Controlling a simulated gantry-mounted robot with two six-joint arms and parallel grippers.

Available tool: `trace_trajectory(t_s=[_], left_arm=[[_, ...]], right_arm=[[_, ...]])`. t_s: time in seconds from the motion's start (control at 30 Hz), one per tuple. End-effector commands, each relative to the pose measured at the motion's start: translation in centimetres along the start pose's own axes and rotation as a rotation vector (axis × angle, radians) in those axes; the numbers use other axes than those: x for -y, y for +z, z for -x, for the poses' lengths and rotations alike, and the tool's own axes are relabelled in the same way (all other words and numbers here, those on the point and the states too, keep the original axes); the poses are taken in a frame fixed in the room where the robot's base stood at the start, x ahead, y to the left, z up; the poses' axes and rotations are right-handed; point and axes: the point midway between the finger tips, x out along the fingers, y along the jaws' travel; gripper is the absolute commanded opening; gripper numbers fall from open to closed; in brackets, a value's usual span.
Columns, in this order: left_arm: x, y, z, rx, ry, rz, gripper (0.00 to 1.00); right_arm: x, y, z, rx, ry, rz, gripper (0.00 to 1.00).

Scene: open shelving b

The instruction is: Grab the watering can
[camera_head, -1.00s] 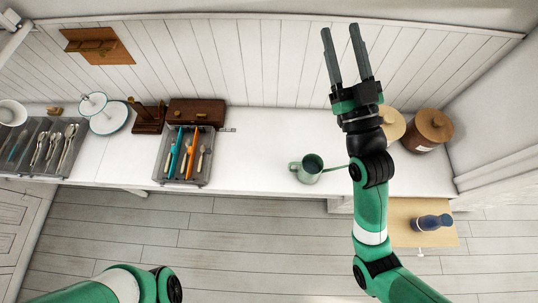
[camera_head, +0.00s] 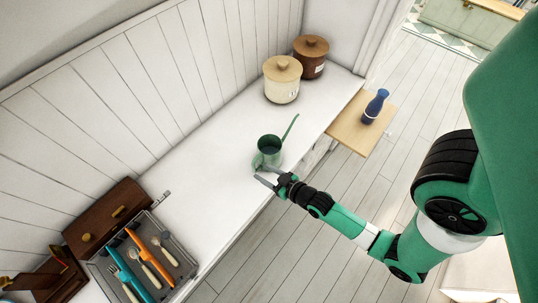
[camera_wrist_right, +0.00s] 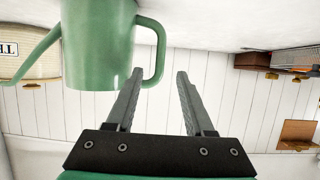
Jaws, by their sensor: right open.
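The green watering can (camera_head: 270,150) stands upright on the white counter, its thin spout pointing up and right in the head view. My right gripper (camera_head: 261,174) is open at the can's near side, close to its handle. In the right wrist view, the can (camera_wrist_right: 97,45) fills the upper left, and its looped handle reaches toward the space between my open fingers (camera_wrist_right: 160,72). One finger overlaps the handle in the picture; I cannot tell whether they touch. My left gripper is out of view.
A cream canister (camera_head: 282,82) and a brown canister (camera_head: 311,58) stand behind the can. A blue bottle (camera_head: 375,106) stands on a wooden board (camera_head: 352,133) to the right. A cutlery tray (camera_head: 182,262) and wooden box (camera_head: 105,215) are at lower left. The counter between is clear.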

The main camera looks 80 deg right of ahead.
Motion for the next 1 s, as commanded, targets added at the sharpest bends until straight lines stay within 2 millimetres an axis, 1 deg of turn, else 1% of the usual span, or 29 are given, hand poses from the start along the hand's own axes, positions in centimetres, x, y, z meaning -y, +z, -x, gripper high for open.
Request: trace_trajectory(t_s=[0.03, 0.13, 0.2, 0.37, 0.43, 0.47, 0.6, 0.7, 0.8, 0.97, 1.0], left_arm=[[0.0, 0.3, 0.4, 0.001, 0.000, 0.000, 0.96], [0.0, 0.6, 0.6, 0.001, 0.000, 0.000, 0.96], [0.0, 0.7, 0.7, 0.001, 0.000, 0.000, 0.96], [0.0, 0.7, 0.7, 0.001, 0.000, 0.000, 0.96], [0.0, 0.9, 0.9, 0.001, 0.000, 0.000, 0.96], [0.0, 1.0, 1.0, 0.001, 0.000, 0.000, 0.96], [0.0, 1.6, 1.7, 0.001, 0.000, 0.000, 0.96], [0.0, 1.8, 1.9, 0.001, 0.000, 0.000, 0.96], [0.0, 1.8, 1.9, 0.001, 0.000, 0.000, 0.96], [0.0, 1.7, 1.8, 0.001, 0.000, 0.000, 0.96], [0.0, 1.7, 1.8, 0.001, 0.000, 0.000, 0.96]], right_arm=[[0.0, 0.1, -1.3, -0.003, 0.000, 0.001, 0.53], [0.0, 0.1, -3.1, -0.004, 0.000, 0.001, 0.53], [0.0, 0.0, -3.9, -0.003, -0.001, 0.001, 0.53], [0.0, 0.0, -4.4, -0.002, -0.001, 0.001, 0.53], [0.0, 0.0, -4.9, -0.003, -0.001, 0.000, 0.53], [0.0, 0.1, -5.3, -0.003, -0.001, 0.000, 0.53], [-0.2, 0.3, -7.8, -0.004, -0.001, 0.000, 0.53], [-0.1, 0.2, -9.2, -0.003, -0.001, 0.001, 0.53], [-0.1, 0.1, -9.6, -0.002, -0.001, 0.001, 0.53], [-0.1, 0.1, -9.5, -0.002, -0.001, 0.000, 0.53], [-0.1, 0.1, -9.5, -0.002, -0.001, 0.000, 0.48]])
